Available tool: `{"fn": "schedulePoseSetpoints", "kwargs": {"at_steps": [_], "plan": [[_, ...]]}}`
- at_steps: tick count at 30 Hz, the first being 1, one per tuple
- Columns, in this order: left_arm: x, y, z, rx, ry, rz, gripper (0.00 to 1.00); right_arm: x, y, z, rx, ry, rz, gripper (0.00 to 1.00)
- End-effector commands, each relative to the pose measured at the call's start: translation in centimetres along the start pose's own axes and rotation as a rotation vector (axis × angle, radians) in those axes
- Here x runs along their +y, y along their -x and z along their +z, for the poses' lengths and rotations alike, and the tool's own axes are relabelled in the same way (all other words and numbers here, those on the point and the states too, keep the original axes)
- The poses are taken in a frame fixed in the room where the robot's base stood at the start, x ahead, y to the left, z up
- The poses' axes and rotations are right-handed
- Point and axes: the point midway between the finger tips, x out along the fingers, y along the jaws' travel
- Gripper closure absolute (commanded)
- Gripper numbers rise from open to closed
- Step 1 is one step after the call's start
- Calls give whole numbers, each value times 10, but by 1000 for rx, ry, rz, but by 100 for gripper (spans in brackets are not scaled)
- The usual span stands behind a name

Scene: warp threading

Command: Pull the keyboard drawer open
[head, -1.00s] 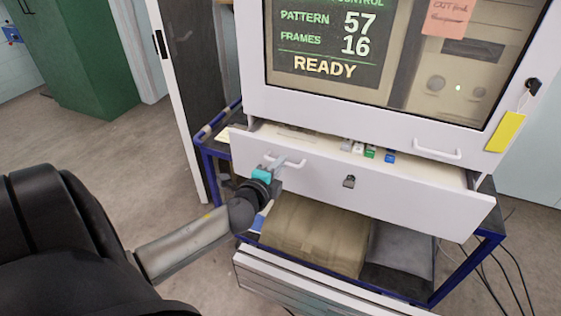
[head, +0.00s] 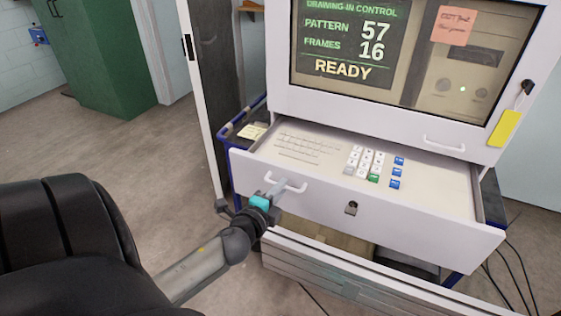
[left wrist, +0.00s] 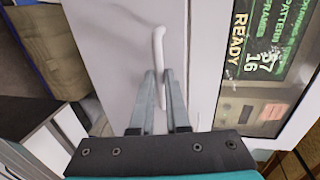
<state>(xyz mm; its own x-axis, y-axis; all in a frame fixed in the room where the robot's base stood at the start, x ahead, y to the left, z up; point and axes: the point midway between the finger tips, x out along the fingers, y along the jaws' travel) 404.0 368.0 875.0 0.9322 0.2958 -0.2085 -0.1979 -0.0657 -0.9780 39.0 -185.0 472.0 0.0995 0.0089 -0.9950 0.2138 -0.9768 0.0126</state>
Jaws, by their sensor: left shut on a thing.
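The keyboard drawer (head: 400,218) is a white drawer under the screen cabinet, and it stands well out with its key panel (head: 320,158) showing. A white bar handle (head: 297,187) is on the left part of its front, and a lock (head: 351,208) is near the middle. My left gripper (head: 277,187) is shut on the drawer handle. In the left wrist view, the two fingers (left wrist: 160,85) lie on either side of the handle (left wrist: 159,45). My right gripper is in neither view.
The screen cabinet (head: 380,112) stands above the drawer, with a yellow tag (head: 505,128) hanging at its right. A white slatted panel (head: 345,275) lies below the drawer front. Open floor (head: 90,150) is at the left. Cables (head: 505,268) hang at the right.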

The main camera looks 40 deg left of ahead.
Motion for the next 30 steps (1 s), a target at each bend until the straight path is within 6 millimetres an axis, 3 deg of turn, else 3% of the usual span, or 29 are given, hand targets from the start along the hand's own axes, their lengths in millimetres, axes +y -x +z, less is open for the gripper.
{"fn": "schedulePoseSetpoints", "kwargs": {"at_steps": [3, 4, 11, 22, 30], "plan": [[1, 0, 0, 0, 1, 2, 100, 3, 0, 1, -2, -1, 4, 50], [1, 0, 0, 0, 0, 2, 84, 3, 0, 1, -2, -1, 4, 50], [0, 0, 0, 0, 0, 1, 58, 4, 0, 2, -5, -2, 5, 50], [0, 5, 0, 0, 2, 1, 58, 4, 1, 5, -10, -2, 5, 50], [1, 45, 0, -1, 3, 3, 58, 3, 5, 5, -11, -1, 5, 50]]}}
